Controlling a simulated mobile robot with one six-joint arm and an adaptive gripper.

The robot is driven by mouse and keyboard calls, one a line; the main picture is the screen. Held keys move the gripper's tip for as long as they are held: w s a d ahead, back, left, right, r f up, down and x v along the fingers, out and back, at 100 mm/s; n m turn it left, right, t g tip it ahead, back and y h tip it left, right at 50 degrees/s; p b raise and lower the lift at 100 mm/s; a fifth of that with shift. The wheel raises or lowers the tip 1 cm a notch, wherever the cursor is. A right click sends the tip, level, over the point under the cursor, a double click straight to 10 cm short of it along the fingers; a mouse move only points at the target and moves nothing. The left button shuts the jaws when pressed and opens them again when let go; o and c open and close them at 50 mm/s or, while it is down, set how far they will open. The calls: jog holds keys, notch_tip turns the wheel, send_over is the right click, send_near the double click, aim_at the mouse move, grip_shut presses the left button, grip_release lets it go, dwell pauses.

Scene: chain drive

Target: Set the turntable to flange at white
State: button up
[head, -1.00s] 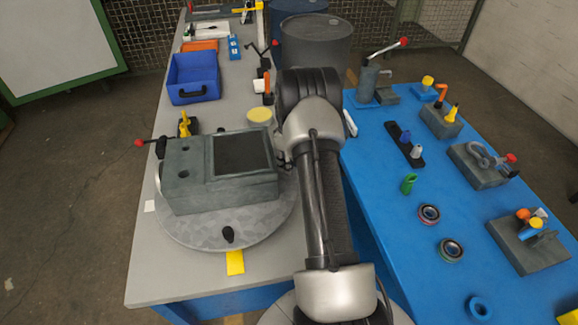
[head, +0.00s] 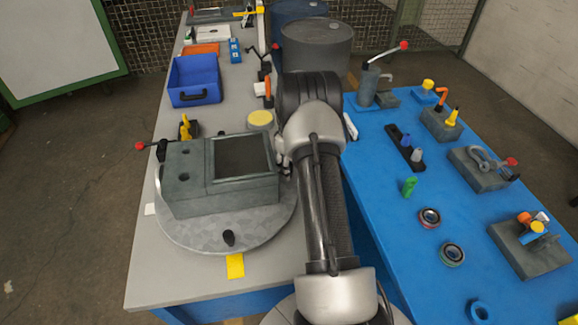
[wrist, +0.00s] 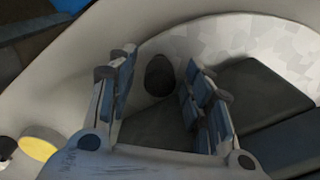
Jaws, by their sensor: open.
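The turntable (head: 180,237) is a round grey plate on the grey bench. It carries a grey-green housing (head: 225,197) with a dark recessed top and two holes. A black knob (head: 229,238) stands at the plate's front edge, beside a yellow tag (head: 235,266); a white tag (head: 150,209) lies at the plate's left. In the wrist view, my gripper (wrist: 158,75) is open. A dark knob (wrist: 159,76) shows between its fingers, at the rim of the pale plate (wrist: 215,38); I cannot tell contact. I cannot identify the flange.
A red-tipped lever (head: 140,146) and a yellow clamp (head: 185,128) are left of and behind the housing. A yellow disc (head: 260,118) and blue bin (head: 194,80) lie farther back. The blue table (head: 380,180) at right holds several fixtures and rings.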

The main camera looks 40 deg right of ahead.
notch_tip(320, 180, up, 12)
dwell(0.4)
dwell(0.4)
jog(key=s+a+r+m+t, duration=0.1)
jog(key=s+a+r, duration=0.3)
jog(key=a+r, duration=0.65)
jog(key=s+a+r+t, duration=0.1)
jog(key=s+a+r, duration=0.2)
jog(key=a+r, duration=0.75)
jog(key=s+a+f+t, duration=0.1)
jog(key=s+a, duration=0.6)
jog(key=s, duration=0.2)
jog(key=s+a+f+m+t, duration=0.1)
jog(key=s+a, duration=0.6)
jog(key=s, duration=0.3)
jog(key=shift+s+a+f+m+t, duration=0.2)
jog(key=shift+f+m+t, duration=0.05)
jog(key=shift+m+t, duration=0.05)
